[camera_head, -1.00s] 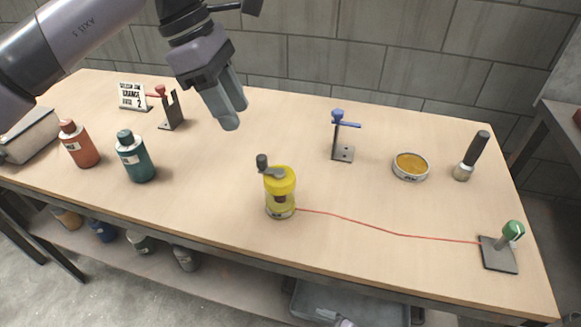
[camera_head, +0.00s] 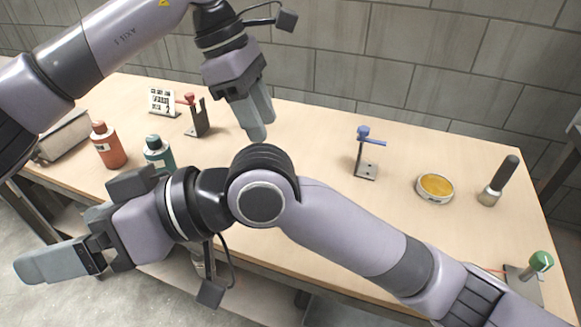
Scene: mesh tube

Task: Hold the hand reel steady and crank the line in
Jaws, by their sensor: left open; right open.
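The yellow hand reel and its crank are hidden behind my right arm in the head view. Only a short end of the red line (camera_head: 492,269) shows, near the green-topped post (camera_head: 540,262) at the table's right front corner. My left gripper (camera_head: 259,130) hangs above the back-middle of the table, open and empty, fingers pointing down. My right gripper (camera_head: 45,262) is open and empty beyond the table's front edge at the lower left, fingers pointing left.
On the wooden table (camera_head: 310,135) stand a blue-topped stand (camera_head: 364,155), a tin of amber stuff (camera_head: 435,187), a dark-handled brush (camera_head: 499,181), a red-topped stand (camera_head: 197,117), a sign (camera_head: 162,101), an orange bottle (camera_head: 109,146) and a teal bottle (camera_head: 158,152).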

